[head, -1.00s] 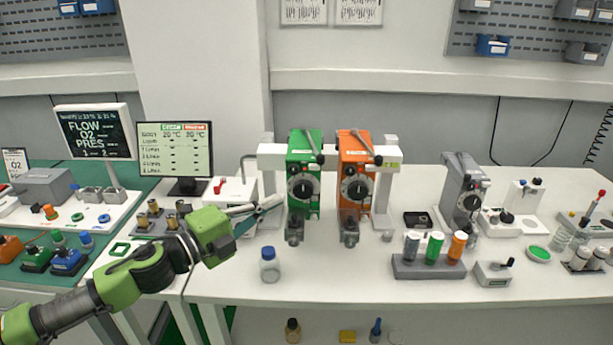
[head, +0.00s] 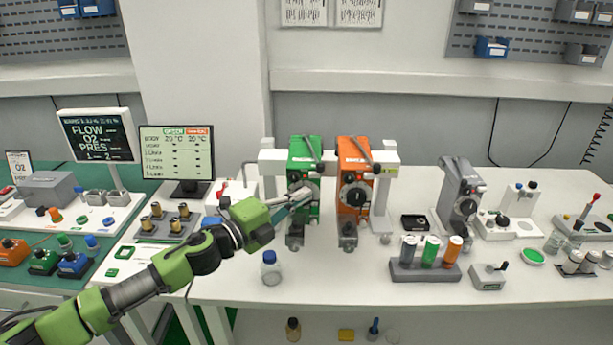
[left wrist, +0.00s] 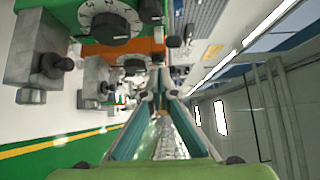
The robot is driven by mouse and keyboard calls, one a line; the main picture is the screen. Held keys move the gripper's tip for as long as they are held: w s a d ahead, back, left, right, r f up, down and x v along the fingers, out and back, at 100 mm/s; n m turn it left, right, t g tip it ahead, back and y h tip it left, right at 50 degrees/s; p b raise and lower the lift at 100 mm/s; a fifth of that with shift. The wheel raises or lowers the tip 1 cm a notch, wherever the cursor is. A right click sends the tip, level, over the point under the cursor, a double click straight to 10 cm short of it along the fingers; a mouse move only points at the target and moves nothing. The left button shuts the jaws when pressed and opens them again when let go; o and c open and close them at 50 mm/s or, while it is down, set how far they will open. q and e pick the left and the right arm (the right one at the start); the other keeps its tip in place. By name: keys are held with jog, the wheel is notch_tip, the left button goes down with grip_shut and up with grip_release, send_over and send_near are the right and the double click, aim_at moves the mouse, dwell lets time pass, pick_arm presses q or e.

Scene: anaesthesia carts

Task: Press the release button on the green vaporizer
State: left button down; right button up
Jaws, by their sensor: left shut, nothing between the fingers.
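The green vaporizer (head: 305,151) hangs on the white back bar, left of the orange vaporizer (head: 353,155). My left gripper (head: 309,191) is shut and empty, with its tips in front of the green vaporizer's dial area, partly covering it. Contact cannot be told. In the left wrist view the green vaporizer's black numbered dial (left wrist: 108,20) shows at the upper left, beside the shut fingertips (left wrist: 158,92). A grey fitting with a black knob (left wrist: 45,62) stands out below the dial. I cannot make out which part is the release button. My right gripper is out of view.
A capped bottle (head: 270,268) stands under my left arm near the table's front edge. A grey vaporizer (head: 460,190) and a rack of coloured cylinders (head: 425,270) stand to the right. The screen (head: 177,155) is behind my arm.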

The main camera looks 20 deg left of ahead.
aim_at(319, 177)
pick_arm(q)
jog(key=w+p, duration=0.1)
jog(key=w, duration=0.4)
jog(key=shift+w+r, duration=0.1)
jog(key=shift+w, duration=0.1)
